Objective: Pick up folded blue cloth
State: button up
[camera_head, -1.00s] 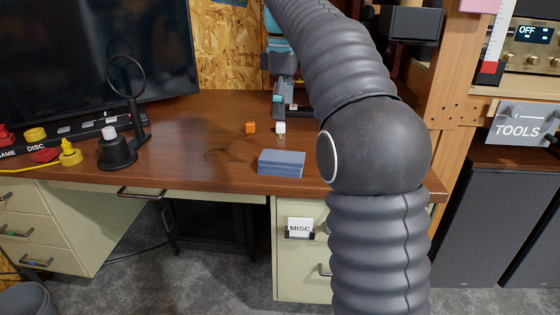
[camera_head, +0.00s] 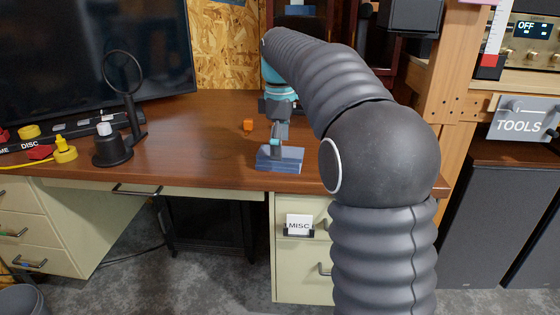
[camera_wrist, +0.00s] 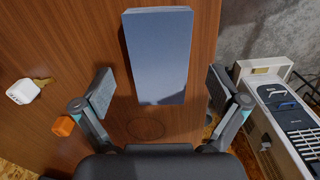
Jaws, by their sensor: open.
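The folded blue cloth (camera_head: 289,166) lies flat as a rectangular stack on the brown desk, near its front edge. My gripper (camera_head: 275,148) is over it in the head view and hides part of its top. In the wrist view the cloth (camera_wrist: 158,55) lies ahead of the two open fingers, and its near end reaches between the fingertips (camera_wrist: 162,92). The fingers are spread wider than the cloth and hold nothing. I cannot tell the exact height of the fingertips above it.
A black magnifier stand (camera_head: 113,150) and a dark screen (camera_head: 90,50) are at the left.

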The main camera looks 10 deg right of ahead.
notch_tip(320, 180, down, 2)
jog(key=shift+f, duration=0.15)
jog(key=c, duration=1.2)
jog(key=shift+c, duration=0.2)
notch_tip(320, 180, up, 5)
jog(key=shift+f+p, duration=0.15)
jog(key=shift+p, duration=0.35)
jog(key=d+r+p, duration=0.2)
jog(key=d+r, duration=0.4)
jog(key=d, duration=0.5)
jog(key=shift+d+r, duration=0.15)
jog(key=shift+d, duration=0.2)
